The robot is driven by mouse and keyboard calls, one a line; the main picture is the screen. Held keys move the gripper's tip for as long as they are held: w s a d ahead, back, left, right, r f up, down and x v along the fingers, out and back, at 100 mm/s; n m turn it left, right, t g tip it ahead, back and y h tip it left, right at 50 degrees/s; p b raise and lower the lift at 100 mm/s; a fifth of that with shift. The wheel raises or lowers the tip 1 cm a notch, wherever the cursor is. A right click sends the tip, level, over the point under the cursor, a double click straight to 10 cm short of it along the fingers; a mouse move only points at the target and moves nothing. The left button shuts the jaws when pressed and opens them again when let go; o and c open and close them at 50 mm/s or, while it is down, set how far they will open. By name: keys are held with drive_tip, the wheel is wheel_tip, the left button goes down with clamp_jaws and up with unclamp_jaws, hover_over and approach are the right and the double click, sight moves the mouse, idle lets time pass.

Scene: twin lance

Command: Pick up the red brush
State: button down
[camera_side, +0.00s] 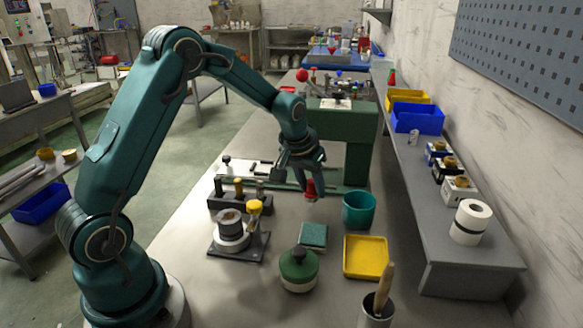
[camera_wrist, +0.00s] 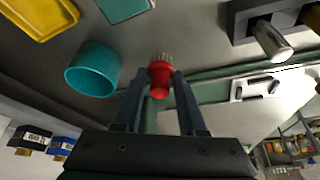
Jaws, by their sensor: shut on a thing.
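The red brush (camera_side: 310,189) is held in the jaws of my gripper (camera_side: 303,172), above the grey bench in the side view. In the wrist view the red brush (camera_wrist: 160,78) sits between the two dark fingertips of my gripper (camera_wrist: 160,88), its pale bristle end pointing away from the palm. My gripper is shut on it. The lower end of the brush looks close to the bench top; whether it touches cannot be told.
A teal cup (camera_side: 359,209) stands just right of the brush. A yellow tray (camera_side: 366,257), a teal pad (camera_side: 313,236), a green-lidded jar (camera_side: 298,270) and a dark rack (camera_side: 240,203) stand nearer the camera. A green machine (camera_side: 350,128) rises behind my gripper.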

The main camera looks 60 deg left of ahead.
drive_tip(key=s+a+r, duration=0.7)
drive_tip(key=a, duration=0.1)
drive_tip(key=shift+s+a+r, duration=0.15)
drive_tip(key=shift+s+a, duration=0.2)
drive_tip(key=shift+a, duration=0.05)
drive_tip(key=c, duration=1.3)
unclamp_jaws()
clamp_jaws()
drive_tip(key=w+d+f, duration=0.2)
drive_tip(key=d, duration=1.4)
drive_tip(key=shift+w+d+f, duration=0.1)
drive_tip(key=shift+f, duration=1.4)
drive_tip(key=shift+w+f, duration=0.1)
drive_tip(key=shift+f, duration=1.4)
